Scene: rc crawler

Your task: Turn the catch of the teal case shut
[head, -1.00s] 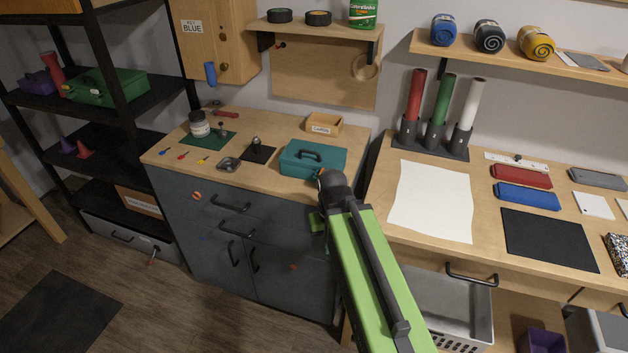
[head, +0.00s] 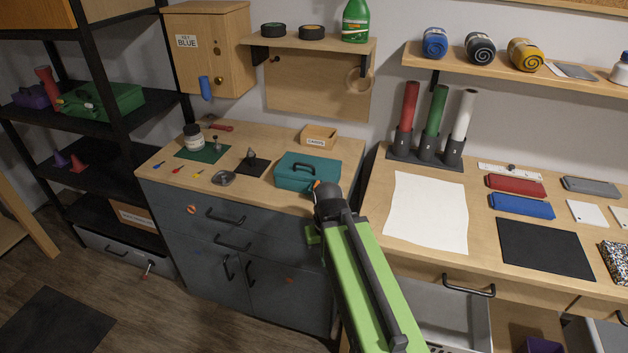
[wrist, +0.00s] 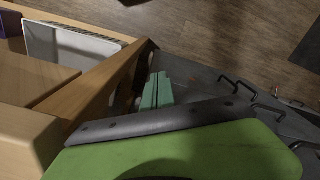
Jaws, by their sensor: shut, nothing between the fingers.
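The teal case (head: 294,172) sits closed on the right front part of the wooden top of the grey cabinet, with a dark handle on its lid. A small orange piece (head: 316,184), which may be its catch, shows at the case's right front, just above my arm's dark joint. My arm partly covers that corner, so I cannot tell how the catch is turned. My gripper (wrist: 158,78) shows in the wrist view as two pale green fingers shut together and empty, beside the grey cabinet front. The case is not in the wrist view. In the head view my arm mostly hides the gripper.
The grey cabinet (head: 225,262) has several dark bar handles that stick out. A cardboard-coloured tray (head: 319,137) stands behind the case, and a black mat (head: 253,167) lies left of it. The wooden desk (head: 378,235) stands close on the right, with a narrow gap between.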

